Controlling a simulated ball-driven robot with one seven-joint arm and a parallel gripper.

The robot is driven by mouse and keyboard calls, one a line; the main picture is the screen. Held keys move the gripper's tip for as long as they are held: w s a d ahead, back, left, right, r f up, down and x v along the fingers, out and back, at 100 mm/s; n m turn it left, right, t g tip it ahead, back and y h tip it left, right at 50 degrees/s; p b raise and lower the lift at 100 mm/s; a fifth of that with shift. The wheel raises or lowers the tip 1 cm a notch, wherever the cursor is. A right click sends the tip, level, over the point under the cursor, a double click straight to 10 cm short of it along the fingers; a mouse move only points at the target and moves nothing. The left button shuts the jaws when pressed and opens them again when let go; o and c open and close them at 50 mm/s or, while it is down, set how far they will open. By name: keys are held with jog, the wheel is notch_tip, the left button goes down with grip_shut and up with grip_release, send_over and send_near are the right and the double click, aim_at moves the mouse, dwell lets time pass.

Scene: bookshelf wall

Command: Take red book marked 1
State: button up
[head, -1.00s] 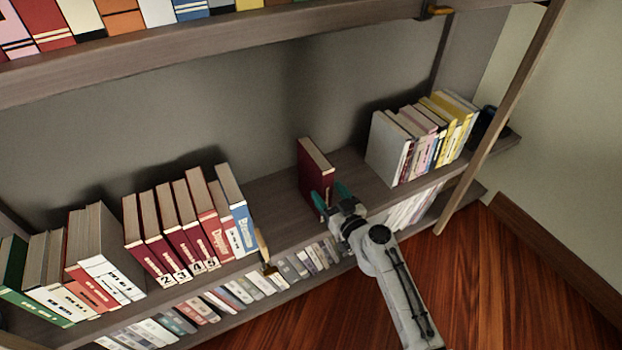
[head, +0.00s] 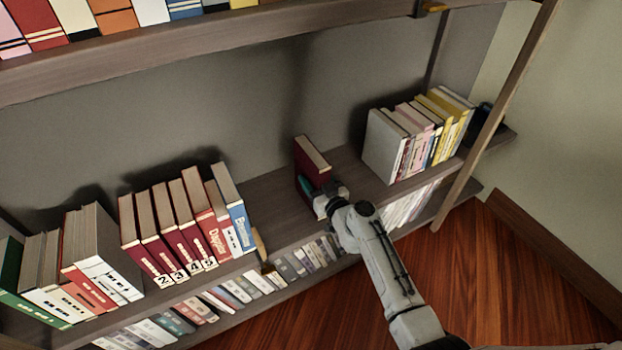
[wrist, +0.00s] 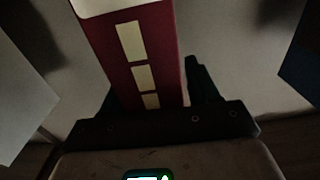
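The red book (head: 309,172) stands upright and alone in the middle of the shelf in the head view. In the wrist view its dark red spine (wrist: 172,60) with cream label patches faces me; I cannot read a 1 on it. My gripper (head: 314,196) is at the lower front of this book. In the wrist view my gripper's fingers (wrist: 155,98) are on either side of the spine, spread apart. The right finger is plain beside the book; the left one is mostly hidden behind it. No firm contact can be made out.
Dark red books marked 2 to 5 (head: 165,230) stand to the left on the same shelf (head: 272,205), with a gap between. A grey book (head: 383,145) and other books stand to the right. An upper shelf (head: 240,45) hangs above; a slanted post (head: 500,110) is at right.

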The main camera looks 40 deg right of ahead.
grip_shut()
dwell(0.3)
jog(key=shift+r, duration=0.15)
dwell(0.3)
